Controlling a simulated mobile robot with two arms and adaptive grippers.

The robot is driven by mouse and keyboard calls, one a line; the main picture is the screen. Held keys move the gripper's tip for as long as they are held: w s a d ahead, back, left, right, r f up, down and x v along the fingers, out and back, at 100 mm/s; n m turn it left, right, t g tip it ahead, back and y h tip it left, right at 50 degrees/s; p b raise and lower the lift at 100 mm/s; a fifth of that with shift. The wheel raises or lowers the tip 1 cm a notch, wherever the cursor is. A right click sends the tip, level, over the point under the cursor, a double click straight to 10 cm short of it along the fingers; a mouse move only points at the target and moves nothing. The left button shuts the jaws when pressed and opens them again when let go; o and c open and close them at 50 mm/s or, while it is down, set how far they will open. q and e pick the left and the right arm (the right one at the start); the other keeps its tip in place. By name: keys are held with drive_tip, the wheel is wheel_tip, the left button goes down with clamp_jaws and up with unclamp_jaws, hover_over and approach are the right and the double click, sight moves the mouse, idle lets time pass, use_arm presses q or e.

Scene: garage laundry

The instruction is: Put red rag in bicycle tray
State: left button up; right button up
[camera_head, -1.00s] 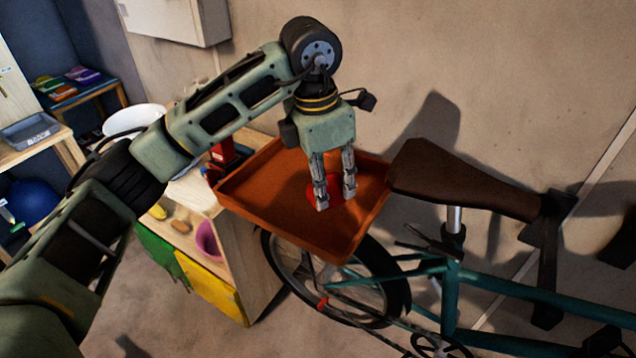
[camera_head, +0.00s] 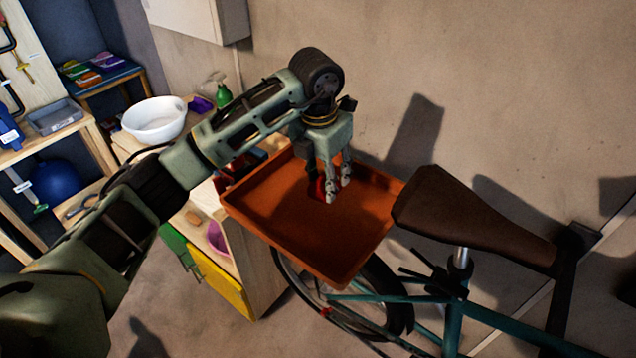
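The red rag (camera_head: 316,188) shows as a small red patch in the orange-brown bicycle tray (camera_head: 290,236), near the tray's back edge. The tray sits above the bicycle's rear wheel, behind the brown saddle. My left gripper (camera_head: 339,190) points down over the back part of the tray, in front of the rag. A gap shows between its two fingers and they look open. The fingers hide part of the rag, and I cannot tell whether they touch it. My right gripper is out of view.
The brown saddle (camera_head: 465,218) stands close to the tray's right side. A wooden cabinet (camera_head: 255,255) with a white basin (camera_head: 154,121) and a green spray bottle (camera_head: 222,94) is at left. The wall stands close behind the tray.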

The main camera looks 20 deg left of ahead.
sight(318, 190)
use_arm(q)
drive_tip(key=shift+w+a+f, duration=0.25)
drive_tip(key=shift+a+f, duration=0.25)
drive_tip(key=shift+a, duration=0.25)
drive_tip(key=shift+a+f+p, duration=0.1)
drive_tip(key=shift+f+p, duration=0.25)
wheel_tip(318, 190, down, 4)
drive_tip(key=shift+r+p, duration=0.25)
drive_tip(key=shift+p, duration=0.4)
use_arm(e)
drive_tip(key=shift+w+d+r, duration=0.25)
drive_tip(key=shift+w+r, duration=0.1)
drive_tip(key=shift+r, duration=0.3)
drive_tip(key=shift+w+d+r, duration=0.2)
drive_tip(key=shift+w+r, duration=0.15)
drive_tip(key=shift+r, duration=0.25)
use_arm(q)
drive_tip(key=shift+f, duration=0.1)
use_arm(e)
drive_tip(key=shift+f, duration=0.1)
use_arm(q)
drive_tip(key=o, duration=1.1)
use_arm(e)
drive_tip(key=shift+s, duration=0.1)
